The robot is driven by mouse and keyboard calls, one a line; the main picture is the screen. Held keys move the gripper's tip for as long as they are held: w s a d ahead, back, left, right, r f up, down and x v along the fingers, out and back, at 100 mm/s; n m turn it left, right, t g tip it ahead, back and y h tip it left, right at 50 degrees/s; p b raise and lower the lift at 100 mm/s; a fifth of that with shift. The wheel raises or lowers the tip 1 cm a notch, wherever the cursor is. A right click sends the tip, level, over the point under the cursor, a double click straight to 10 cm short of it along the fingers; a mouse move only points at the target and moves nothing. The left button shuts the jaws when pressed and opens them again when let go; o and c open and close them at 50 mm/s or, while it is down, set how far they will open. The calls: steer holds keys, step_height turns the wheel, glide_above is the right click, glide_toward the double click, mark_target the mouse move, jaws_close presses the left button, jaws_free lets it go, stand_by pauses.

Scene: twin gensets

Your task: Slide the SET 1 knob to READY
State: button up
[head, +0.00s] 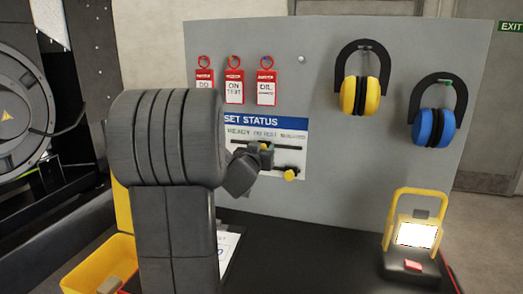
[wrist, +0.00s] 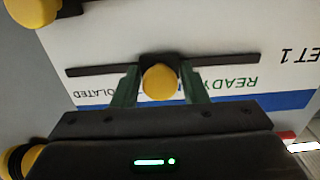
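The SET STATUS board (head: 290,124) is on the grey panel, with two dark horizontal slots. In the wrist view it appears upside down, with SET 1 at right, READY right of centre and ISOLATED at left. The yellow SET 1 knob (wrist: 160,82) is near the middle of its slot (wrist: 225,60), between these two words. My gripper (wrist: 160,75) has one green finger on each side of the knob, tips at its dark base. I cannot tell whether they press on it. In the head view my gripper (head: 262,150) is at the board and mostly hides this knob.
A second yellow knob (head: 291,174) is at the right of the lower slot. Red tags (head: 234,88) hang above the board. Yellow earmuffs (head: 360,95) and blue earmuffs (head: 433,127) hang at right. A yellow work lamp (head: 416,232) stands on the dark bench top.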

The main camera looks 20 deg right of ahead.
steer(key=w+a+p, duration=0.3)
steer(key=a+p, duration=0.1)
steer(key=a, duration=0.1)
steer(key=w+a+p, duration=0.2)
steer(key=shift+w+a+r, duration=0.1)
steer(key=shift+w+a, duration=0.1)
steer(key=shift+w, duration=0.15)
jaws_close()
steer(key=o, duration=1.1)
jaws_free()
steer(key=shift+c, duration=0.2)
steer(key=shift+a, duration=0.15)
steer(key=b+v, duration=0.1)
steer(key=v, duration=1.2)
steer(key=shift+s+a, duration=0.2)
steer(key=shift+s, duration=0.1)
